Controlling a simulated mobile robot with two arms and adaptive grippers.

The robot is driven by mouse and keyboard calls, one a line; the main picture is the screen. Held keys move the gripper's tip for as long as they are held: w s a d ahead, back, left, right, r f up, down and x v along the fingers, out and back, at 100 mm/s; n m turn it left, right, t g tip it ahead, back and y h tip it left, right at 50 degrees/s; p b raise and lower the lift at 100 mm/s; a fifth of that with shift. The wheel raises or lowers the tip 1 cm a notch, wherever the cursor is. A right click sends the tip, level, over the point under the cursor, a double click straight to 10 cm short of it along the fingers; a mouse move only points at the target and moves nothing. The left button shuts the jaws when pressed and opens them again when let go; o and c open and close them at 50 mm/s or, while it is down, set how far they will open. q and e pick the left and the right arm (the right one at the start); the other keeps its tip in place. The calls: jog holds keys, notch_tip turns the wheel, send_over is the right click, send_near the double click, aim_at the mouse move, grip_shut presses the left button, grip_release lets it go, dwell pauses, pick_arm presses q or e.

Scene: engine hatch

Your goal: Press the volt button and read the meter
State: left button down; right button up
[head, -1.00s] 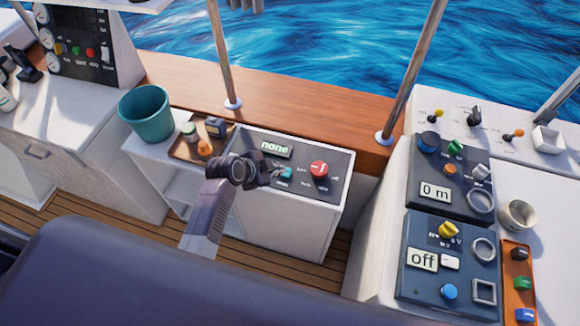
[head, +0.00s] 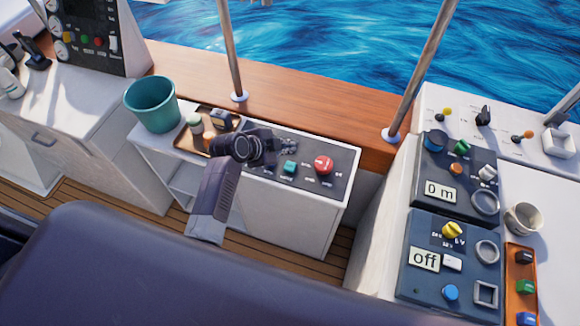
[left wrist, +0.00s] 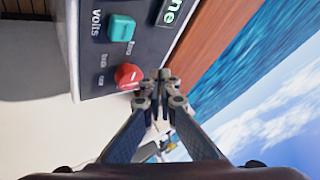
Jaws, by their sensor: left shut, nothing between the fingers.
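The white cabinet's dark panel (head: 338,186) carries a square teal button (head: 289,167) and a round red knob (head: 323,165). In the left wrist view, the word "Volts" stands beside the teal button (left wrist: 124,27), and the red knob (left wrist: 128,77) is close to the fingertips. My left gripper (head: 287,147) is shut and empty, over the back part of the panel, and hides the meter display in the head view. The wrist view shows part of the display (left wrist: 172,12), with the letters "ne". My right gripper is out of view.
A teal bucket (head: 152,104) and a brown tray (head: 186,139) with small items stand left of the panel. At the right are blue consoles reading "0 m" (head: 439,192) and "off" (head: 425,258). A metal post (head: 231,50) rises behind the panel.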

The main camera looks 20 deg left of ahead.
aim_at(292, 165)
pick_arm(q)
notch_tip(292, 165, down, 7)
jog(key=b, duration=0.5)
jog(key=shift+f+b, duration=0.25)
jog(key=shift+b, duration=0.2)
jog(key=shift+f, duration=0.1)
dwell(0.7)
jog(key=shift+f, duration=0.35)
jog(key=shift+s+f+b, duration=0.1)
jog(key=shift+f+b, duration=0.8)
jog(key=shift+b, duration=0.05)
dwell(0.8)
jog(key=shift+r, duration=0.1)
jog(key=shift+r+p, duration=1.25)
